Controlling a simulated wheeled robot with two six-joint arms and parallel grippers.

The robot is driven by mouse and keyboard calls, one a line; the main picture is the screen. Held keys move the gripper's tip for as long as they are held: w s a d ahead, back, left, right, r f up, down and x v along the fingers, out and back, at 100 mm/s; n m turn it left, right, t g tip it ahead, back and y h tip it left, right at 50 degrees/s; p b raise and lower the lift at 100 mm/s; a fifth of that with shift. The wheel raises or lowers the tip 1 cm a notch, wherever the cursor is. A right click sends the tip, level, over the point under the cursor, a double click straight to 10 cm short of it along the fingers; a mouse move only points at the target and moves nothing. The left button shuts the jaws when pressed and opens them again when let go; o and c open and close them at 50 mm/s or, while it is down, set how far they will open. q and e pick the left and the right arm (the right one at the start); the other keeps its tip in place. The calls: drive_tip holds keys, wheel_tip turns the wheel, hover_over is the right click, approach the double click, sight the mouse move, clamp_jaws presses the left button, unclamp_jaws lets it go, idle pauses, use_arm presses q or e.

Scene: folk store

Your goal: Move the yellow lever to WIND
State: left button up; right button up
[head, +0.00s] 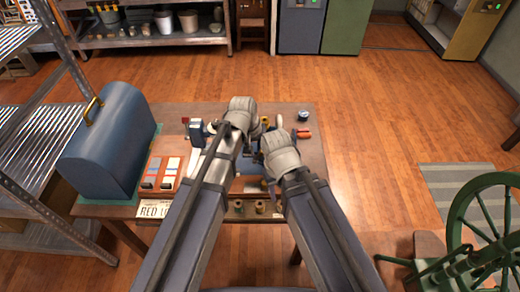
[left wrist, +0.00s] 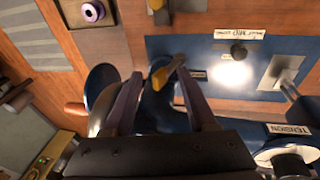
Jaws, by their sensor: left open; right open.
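The yellow lever (left wrist: 163,76) shows in the left wrist view beside a blue machine panel (left wrist: 205,48). Its yellow end lies between the fingers of my left gripper (left wrist: 159,72), which is open; I cannot tell whether either finger touches it. In the head view my left wrist hides most of the machine, and a small yellow piece (head: 265,121) shows just right of it. My right gripper (head: 261,154) is open, lower and close beside the left arm, partly hidden by its own wrist. No WIND label is readable.
In the left wrist view, a TENSION label (left wrist: 289,130) and a pale metal part (left wrist: 286,72) are at the right, and a purple spool (left wrist: 92,12) is at the top. A blue domed case (head: 108,140) stands on the table's left.

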use_arm(q)
drive_tip(key=shift+a+r, duration=0.1)
drive_tip(key=shift+a, duration=0.35)
